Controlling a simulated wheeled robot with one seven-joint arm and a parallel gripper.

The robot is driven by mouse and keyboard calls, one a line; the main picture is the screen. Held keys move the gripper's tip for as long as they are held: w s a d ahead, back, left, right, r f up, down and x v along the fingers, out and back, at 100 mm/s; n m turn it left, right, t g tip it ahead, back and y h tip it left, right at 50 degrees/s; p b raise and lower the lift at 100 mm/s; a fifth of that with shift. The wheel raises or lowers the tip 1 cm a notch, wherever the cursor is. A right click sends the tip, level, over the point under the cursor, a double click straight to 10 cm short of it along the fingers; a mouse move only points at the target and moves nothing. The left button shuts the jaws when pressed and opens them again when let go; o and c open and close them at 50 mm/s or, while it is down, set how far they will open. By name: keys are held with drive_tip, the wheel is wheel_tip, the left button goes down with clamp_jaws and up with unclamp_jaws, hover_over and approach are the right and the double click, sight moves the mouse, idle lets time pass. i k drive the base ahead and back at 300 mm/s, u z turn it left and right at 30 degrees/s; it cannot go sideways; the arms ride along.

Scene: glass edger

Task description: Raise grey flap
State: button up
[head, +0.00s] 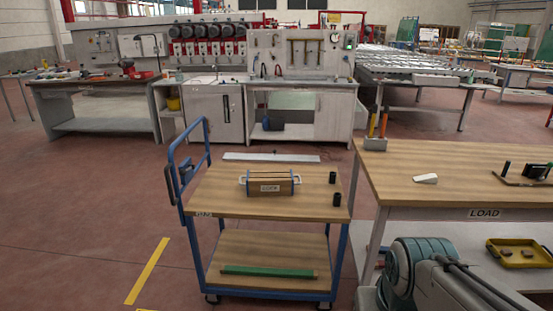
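A long, thin light-grey strip (271,157), which looks like the grey flap, lies about level just beyond the far edge of a blue-framed cart in the head view. A small dark knob or mark shows near its middle. I cannot tell how it is joined to the cart. The cart's wooden top (225,205) is in front of it. My gripper is not in view; only thick grey-green links of my arm show at the lower right, well away from the strip.
The cart's blue handle (190,165) rises at left. A LOAD table (455,168) stands right. Floor left is clear.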

sight(261, 157)
drive_tip(key=k, duration=1.65)
drive_tip(key=u, duration=1.15)
drive_tip(key=i, duration=9.35)
